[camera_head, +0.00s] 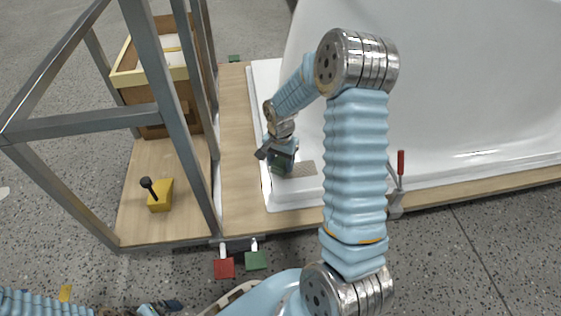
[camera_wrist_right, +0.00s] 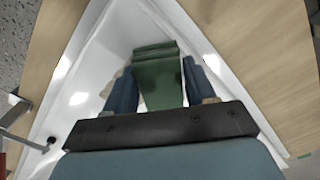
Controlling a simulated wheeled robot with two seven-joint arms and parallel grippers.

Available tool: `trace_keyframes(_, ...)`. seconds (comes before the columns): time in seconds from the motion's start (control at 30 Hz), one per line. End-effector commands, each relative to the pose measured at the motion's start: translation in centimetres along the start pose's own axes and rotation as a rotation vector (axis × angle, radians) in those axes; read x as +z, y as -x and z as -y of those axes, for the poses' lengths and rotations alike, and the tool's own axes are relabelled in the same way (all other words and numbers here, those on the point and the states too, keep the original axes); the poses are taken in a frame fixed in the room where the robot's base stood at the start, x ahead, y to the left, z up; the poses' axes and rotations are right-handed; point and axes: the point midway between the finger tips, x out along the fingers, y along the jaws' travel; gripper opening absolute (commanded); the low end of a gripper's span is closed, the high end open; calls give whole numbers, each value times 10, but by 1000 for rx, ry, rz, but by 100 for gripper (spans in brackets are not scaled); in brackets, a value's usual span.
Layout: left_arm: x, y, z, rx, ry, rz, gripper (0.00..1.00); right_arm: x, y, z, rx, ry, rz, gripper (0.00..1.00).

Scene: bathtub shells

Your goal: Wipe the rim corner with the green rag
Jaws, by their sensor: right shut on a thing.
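The white bathtub shell (camera_head: 450,100) lies on a wooden board, with its flat rim corner (camera_head: 290,196) toward me. A brown speckled patch (camera_head: 304,169) marks the rim just right of my right gripper (camera_head: 283,163). That gripper is shut on the dark green rag (camera_head: 279,167) at the corner. In the right wrist view the folded rag (camera_wrist_right: 158,82) sits between the two blue fingers, over the white shell; whether it touches the rim is unclear. My left gripper (camera_head: 160,307) shows only partly at the bottom edge, and its jaws are unclear.
A grey metal frame (camera_head: 80,122) stands at left around a wooden crate (camera_head: 178,73) and a yellow block with a black knob (camera_head: 160,195). A red-handled clamp (camera_head: 398,185) grips the board right of the corner. Red (camera_head: 224,268) and green (camera_head: 256,261) padlocks hang in front.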

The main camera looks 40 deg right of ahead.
Motion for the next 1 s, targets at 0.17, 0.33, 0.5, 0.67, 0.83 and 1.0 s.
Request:
trace_keyframes(0.17,0,-3,1,0,0,0,100,0,-4,0,0,0,0,25)
trace_keyframes(0.33,0,-6,2,0,0,0,100,0,-8,0,0,0,0,25)
trace_keyframes(0.5,0,-8,3,0,0,0,100,0,-11,0,0,0,0,25)
trace_keyframes(0.67,0,-10,4,0,0,0,100,0,-14,0,0,0,0,25)
trace_keyframes(0.83,0,-13,5,0,0,0,100,0,-18,0,0,0,0,25)
trace_keyframes(1.0,0,-13,5,0,0,0,100,0,-19,0,0,0,0,25)
